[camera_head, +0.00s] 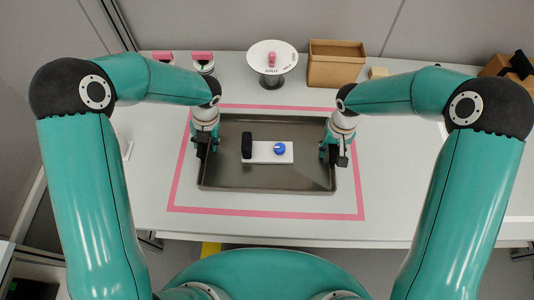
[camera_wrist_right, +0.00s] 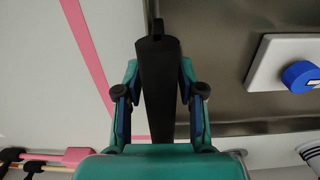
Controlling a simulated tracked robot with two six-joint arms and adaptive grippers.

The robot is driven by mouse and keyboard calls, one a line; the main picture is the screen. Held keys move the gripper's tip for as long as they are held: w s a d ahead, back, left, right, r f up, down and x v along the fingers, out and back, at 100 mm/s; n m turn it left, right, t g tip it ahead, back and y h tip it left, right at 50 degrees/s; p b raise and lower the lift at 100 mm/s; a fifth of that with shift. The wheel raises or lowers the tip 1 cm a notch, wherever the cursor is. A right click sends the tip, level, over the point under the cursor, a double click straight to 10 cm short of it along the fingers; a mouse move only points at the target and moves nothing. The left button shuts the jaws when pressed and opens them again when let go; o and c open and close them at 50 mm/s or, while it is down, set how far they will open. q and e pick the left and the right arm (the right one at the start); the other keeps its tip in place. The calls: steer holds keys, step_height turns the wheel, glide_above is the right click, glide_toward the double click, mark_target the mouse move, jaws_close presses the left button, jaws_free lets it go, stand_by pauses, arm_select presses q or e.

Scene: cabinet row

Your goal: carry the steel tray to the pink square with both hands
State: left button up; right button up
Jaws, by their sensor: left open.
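The steel tray (camera_head: 315,178) is a dark grey rectangle with a raised rim. It appears level and lies inside the pink square outline (camera_head: 265,213) in the head view, nearer its far side. My left gripper (camera_head: 204,150) is open at the tray's left side. My right gripper (camera_head: 337,153) is at the tray's right side; its jaw state is unclear. In the right wrist view a dark bar lies between its linkages (camera_wrist_right: 158,90), hiding part of the tray edge. On the tray is a white block (camera_head: 266,158) with a blue knob (camera_head: 280,148) and a black upright part.
Behind the outline are a round white stand (camera_head: 272,58) with a pink item, an open cardboard box (camera_head: 335,66) and pink-topped items (camera_head: 203,60). A small tan block (camera_head: 378,72) is beside the box. The table's front strip (camera_head: 270,228) is clear.

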arm_select(q)
steer(key=shift+r, duration=0.1)
arm_select(e)
steer(key=shift+r, duration=0.2)
step_height(320, 180, up, 12)
steer(key=shift+f, duration=0.25)
arm_select(q)
step_height(320, 180, up, 11)
steer(key=d, duration=0.2)
steer(key=shift+d+r, duration=0.15)
steer(key=shift+r, duration=0.05)
steer(key=shift+r, duration=0.1)
